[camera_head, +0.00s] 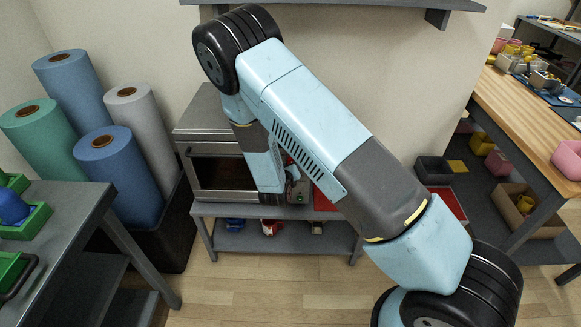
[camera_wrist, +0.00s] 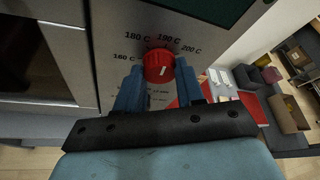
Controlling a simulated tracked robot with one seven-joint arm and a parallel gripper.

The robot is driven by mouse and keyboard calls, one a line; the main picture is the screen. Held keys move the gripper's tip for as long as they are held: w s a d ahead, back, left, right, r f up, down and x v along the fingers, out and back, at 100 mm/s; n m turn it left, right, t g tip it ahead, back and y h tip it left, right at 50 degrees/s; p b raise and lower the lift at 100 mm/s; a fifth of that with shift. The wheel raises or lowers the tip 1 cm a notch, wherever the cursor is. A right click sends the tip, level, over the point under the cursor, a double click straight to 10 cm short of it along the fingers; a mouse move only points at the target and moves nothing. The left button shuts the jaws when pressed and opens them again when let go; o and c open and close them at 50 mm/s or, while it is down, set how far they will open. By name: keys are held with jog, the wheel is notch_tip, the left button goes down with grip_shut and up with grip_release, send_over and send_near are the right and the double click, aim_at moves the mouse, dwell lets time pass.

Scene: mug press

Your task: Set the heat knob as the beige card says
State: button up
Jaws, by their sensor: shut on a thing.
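The red heat knob (camera_wrist: 157,58) is on the grey front panel (camera_wrist: 105,38) in the wrist view. Printed marks around it read 160 C at left, 180 C at upper left, 190 C at the top and 200 C at right. A short white line shows on the knob's lower right part; which mark it points to I cannot tell. My gripper (camera_wrist: 159,68) has its blue fingers on both sides of the knob and is shut on it. I cannot make out a beige card in either view.
The oven-like machine (camera_head: 215,166) stands on a grey bench (camera_head: 280,211) against the wall. Paper rolls (camera_head: 118,170) stand at left, beside a grey table (camera_head: 70,205). A wooden workbench (camera_head: 515,110) is at right. A dark green screen (camera_wrist: 205,8) is above the knob.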

jog(key=shift+s+f+m+y, duration=0.1)
jog(key=shift+m+y, duration=0.3)
dwell(0.3)
jog(key=o, duration=1)
jog(key=shift+o, duration=0.2)
jog(key=v, duration=1.3)
jog(key=shift+s+r, duration=0.2)
jog(key=shift+s, duration=0.05)
jog(key=shift+a, duration=0.1)
